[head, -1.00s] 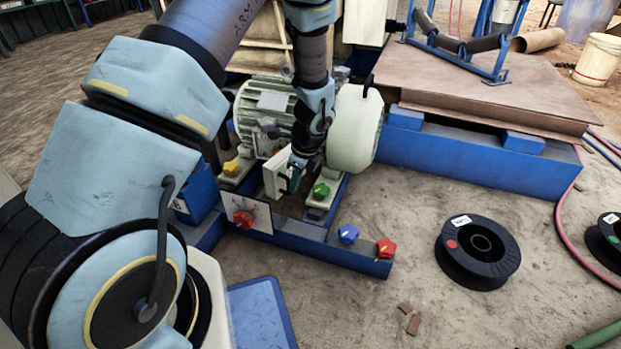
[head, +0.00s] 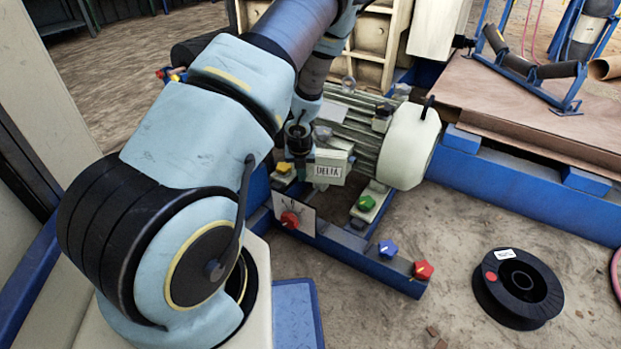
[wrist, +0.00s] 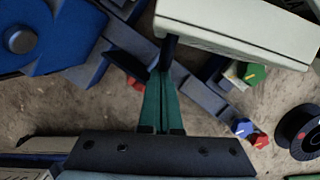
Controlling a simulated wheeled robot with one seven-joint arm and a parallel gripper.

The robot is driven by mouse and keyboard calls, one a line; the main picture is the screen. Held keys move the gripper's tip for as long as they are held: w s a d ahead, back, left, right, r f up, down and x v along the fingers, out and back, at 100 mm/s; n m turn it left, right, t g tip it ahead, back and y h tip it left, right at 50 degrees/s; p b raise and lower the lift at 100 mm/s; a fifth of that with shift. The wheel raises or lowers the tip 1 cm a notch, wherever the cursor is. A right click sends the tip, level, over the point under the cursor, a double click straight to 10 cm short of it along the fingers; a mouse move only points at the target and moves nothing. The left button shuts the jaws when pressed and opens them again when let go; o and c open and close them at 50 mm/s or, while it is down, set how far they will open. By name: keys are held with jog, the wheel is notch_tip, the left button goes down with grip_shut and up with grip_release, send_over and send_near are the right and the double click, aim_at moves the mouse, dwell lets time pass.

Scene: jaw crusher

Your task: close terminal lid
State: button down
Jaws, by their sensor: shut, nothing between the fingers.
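The cream terminal box lid (head: 328,172), lettered DELTA, is on the near side of the grey-green motor (head: 360,125). How far it stands open cannot be told. In the wrist view a cream panel (wrist: 240,28), which looks like the lid or box, fills the top right. My gripper (head: 300,172) is at the left edge of the lid in the head view. In the wrist view its green fingers (wrist: 166,72) are together and empty, with dark tips at the panel's left end. Whether they touch it cannot be told.
A red knob (head: 290,219) on a plate sits below the lid. Yellow, green, blue and red knobs stand around the blue frame (head: 375,265). A black spool (head: 517,287) lies on the ground at right. Bare ground lies in front of the frame.

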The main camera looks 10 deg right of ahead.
jog(key=w+m+h+p, duration=0.1)
jog(key=w+m+p, duration=0.2)
jog(key=w, duration=0.3)
jog(key=shift+a+m, duration=0.45)
jog(key=shift+m, duration=0.25)
jog(key=shift+p, duration=0.3)
